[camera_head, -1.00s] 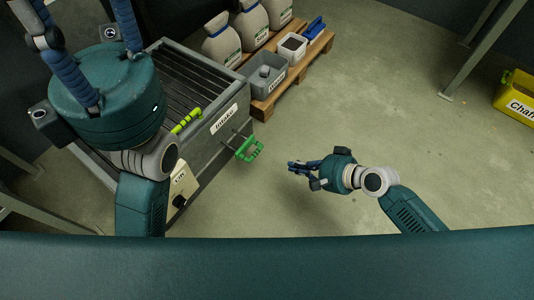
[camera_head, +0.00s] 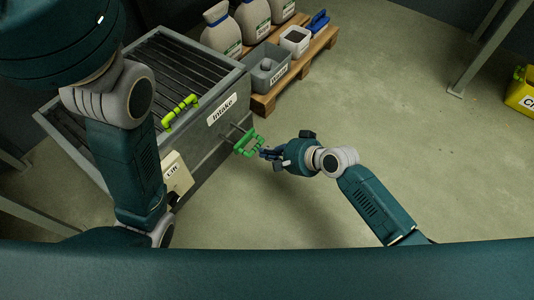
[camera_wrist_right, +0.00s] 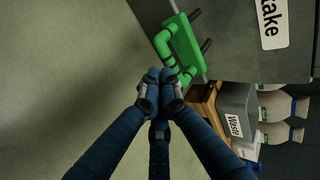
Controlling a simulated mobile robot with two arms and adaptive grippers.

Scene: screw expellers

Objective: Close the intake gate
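The intake machine (camera_head: 197,128) stands at left, with a slatted top and an "Intake" label. A bright green handle (camera_head: 249,144) sticks out from its right side on two dark rods; it also shows at the top of the right wrist view (camera_wrist_right: 185,45). A second, yellow-green handle (camera_head: 180,110) sits on the machine's top edge. My right gripper (camera_head: 266,153) is right at the green handle's near end. In the right wrist view its blue fingertips (camera_wrist_right: 160,76) are together, overlapping the handle's lower end; contact is unclear. My left gripper's fingers are out of view.
A pallet (camera_head: 268,100) behind the machine holds sacks, a grey "Waste" bin (camera_head: 266,69), a white bin (camera_head: 295,41) and a blue item. A yellow bin (camera_head: 522,91) is at far right.

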